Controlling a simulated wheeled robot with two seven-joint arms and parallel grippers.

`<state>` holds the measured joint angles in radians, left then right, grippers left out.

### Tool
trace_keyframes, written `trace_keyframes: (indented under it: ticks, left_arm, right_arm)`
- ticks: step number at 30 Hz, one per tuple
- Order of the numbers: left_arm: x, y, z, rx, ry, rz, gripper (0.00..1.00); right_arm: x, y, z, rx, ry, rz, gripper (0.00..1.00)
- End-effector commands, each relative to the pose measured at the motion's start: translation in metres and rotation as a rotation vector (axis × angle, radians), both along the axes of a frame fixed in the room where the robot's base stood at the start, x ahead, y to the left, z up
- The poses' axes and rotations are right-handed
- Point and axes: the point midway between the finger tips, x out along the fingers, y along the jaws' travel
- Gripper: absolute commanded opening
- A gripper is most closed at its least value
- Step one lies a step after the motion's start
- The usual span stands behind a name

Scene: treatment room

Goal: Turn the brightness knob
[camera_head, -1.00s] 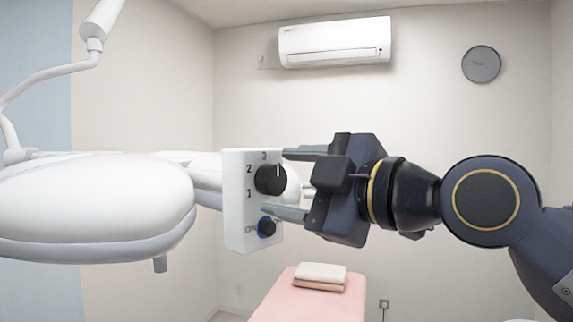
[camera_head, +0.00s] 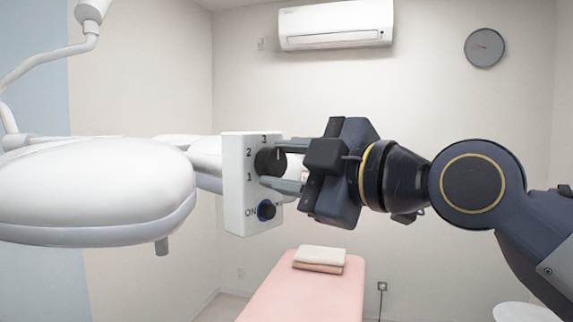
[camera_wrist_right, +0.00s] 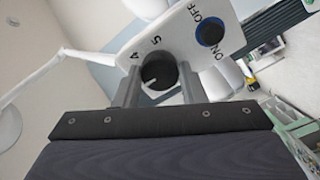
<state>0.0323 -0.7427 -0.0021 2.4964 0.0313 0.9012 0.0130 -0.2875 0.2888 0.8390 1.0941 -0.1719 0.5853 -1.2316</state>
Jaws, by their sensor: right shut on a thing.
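The brightness knob (camera_head: 269,161) is a black round dial with a white pointer line on a white control panel (camera_head: 235,200) marked with numbers. In the head view the pointer is up, near the 3. My right gripper (camera_head: 285,166) comes from the right and is shut on the knob, one finger above and one below. In the right wrist view the knob (camera_wrist_right: 158,73) sits between the two fingers (camera_wrist_right: 159,88). A blue-ringed ON/OFF knob (camera_head: 266,210) is lower on the panel. My left gripper is not in view.
The white lamp head (camera_head: 95,190) is left of the panel, with its arm at upper left. A pink bed (camera_head: 310,290) with folded towels (camera_head: 319,257) stands below. An air conditioner (camera_head: 336,24) and a clock (camera_head: 484,47) hang on the back wall.

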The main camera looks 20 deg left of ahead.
Motion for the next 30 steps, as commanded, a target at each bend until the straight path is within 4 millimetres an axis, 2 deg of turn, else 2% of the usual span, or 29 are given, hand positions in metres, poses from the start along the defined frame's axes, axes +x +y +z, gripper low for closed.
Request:
trace_keyframes:
  ticks: [8,30]
  left_arm:
    - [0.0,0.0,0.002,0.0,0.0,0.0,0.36]
    - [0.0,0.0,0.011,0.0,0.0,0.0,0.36]
  right_arm:
    - [-0.001,0.0,0.001,0.069,0.136,0.001,0.14]
    - [-0.001,0.0,0.002,0.368,0.721,0.002,0.14]
